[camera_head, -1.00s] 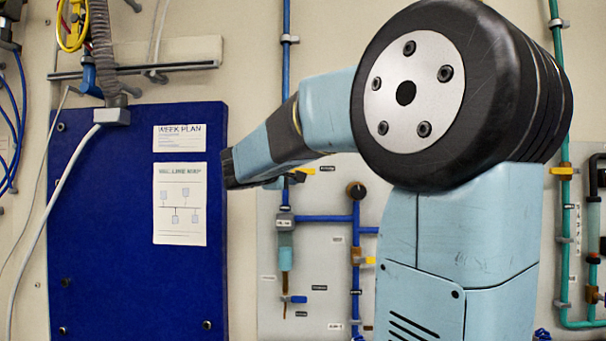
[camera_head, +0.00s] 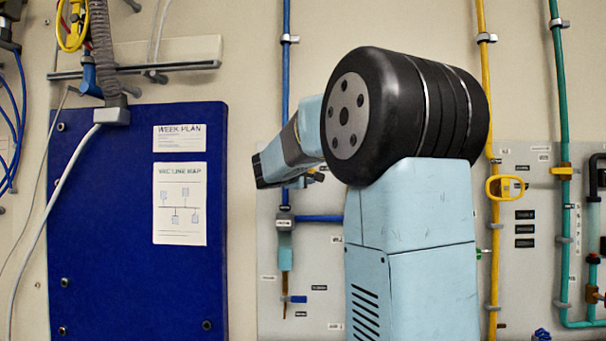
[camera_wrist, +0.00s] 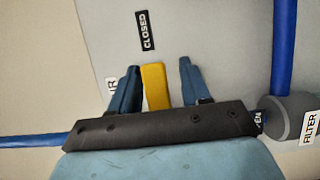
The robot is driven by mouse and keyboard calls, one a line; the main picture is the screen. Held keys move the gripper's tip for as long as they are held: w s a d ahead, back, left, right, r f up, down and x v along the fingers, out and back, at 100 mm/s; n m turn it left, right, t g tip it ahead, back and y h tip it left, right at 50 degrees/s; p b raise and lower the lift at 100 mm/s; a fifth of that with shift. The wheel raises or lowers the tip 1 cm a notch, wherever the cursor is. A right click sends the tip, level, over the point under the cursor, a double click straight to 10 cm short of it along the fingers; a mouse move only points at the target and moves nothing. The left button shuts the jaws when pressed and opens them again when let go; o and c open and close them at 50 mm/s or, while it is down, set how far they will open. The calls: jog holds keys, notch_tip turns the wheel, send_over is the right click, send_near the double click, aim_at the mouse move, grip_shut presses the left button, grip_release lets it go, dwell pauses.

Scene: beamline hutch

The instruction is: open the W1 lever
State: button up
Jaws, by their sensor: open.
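A yellow lever (camera_wrist: 155,87) shows in the wrist view on the grey panel. Its visible end points to a black CLOSED label (camera_wrist: 146,30). No W1 marking is readable on it. My gripper (camera_wrist: 158,86) is open, with one blue finger on each side of the lever. The gap at the right finger is wider than at the left, and I see no clear contact. The lever's lower part is hidden behind my gripper's dark body. In the head view my arm hides most of the lever area.
In the wrist view a blue pipe (camera_wrist: 284,45) runs down the right to a grey fitting (camera_wrist: 290,118) by a FILTER label (camera_wrist: 310,127). In the head view a blue board (camera_head: 105,235) hangs left of my arm, and another yellow handle (camera_head: 505,188) sits to its right.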

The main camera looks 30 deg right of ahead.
jog(key=shift+c, duration=0.3)
grip_shut()
